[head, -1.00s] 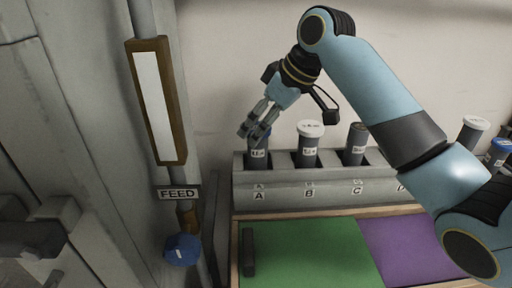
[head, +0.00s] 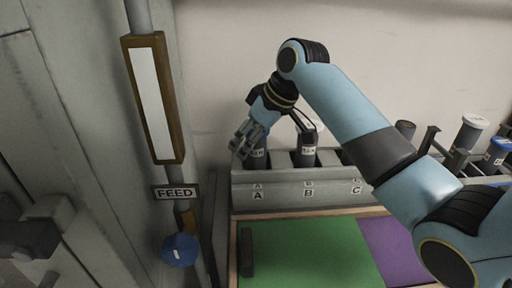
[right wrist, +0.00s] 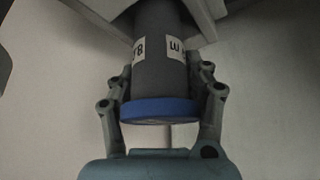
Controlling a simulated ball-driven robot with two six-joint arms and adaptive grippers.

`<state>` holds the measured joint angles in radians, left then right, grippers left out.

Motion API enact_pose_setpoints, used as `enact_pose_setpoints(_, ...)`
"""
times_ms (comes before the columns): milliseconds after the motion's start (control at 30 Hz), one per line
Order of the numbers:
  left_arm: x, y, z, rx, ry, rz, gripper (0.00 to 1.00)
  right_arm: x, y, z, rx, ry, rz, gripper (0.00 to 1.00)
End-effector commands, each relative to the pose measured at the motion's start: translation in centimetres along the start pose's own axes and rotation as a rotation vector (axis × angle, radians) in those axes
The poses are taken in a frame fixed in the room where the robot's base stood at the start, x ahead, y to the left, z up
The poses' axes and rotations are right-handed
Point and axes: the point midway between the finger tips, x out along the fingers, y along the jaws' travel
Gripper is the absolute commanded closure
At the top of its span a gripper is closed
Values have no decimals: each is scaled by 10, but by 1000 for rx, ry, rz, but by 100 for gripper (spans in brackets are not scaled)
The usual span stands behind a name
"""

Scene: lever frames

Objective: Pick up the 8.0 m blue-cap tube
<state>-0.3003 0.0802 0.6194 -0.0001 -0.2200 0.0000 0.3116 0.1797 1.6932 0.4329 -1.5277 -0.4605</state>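The blue-cap tube (right wrist: 160,107) is in the right wrist view, a grey body with a white label partly reading 8.0. In the head view the tube (head: 257,158) stands in slot A of the grey rack (head: 300,190), its cap hidden by my gripper. My right gripper (head: 241,147) is over slot A, its fingers on both sides of the tube. In the right wrist view the gripper (right wrist: 160,68) has its fingertips beside the body beyond the cap; whether they press on it I cannot tell. My left gripper is not in view.
A white-cap tube (head: 306,152) stands in slot B, close to my right gripper. More tubes, such as a white-cap one (head: 469,133) and a blue-cap one (head: 495,154), stand at the right. A green mat (head: 310,255) lies in front; a FEED sign (head: 175,193) is at the left.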

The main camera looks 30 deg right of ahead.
Motion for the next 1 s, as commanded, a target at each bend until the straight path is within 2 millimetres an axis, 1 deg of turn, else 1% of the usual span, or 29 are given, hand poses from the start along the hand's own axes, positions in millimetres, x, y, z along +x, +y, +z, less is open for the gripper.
enact_pose_setpoints(33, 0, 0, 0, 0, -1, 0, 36, 0, 0, 0, 0, 0, 1, 73)
enact_pose_setpoints(233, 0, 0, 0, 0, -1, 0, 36, 0, 0, 0, 0, 0, 1, 99)
enact_pose_setpoints(633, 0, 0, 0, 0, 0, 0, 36, -1, 0, -1, -1, 1, 1, 100)
enact_pose_setpoints(733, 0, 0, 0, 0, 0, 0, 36, -5, 1, -4, -1, 2, 2, 100)
enact_pose_setpoints(867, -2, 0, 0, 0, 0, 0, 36, -23, 1, -14, -2, 4, 4, 100)
enact_pose_setpoints(1000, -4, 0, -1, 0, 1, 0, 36, -50, 1, -30, -3, 6, 3, 100)
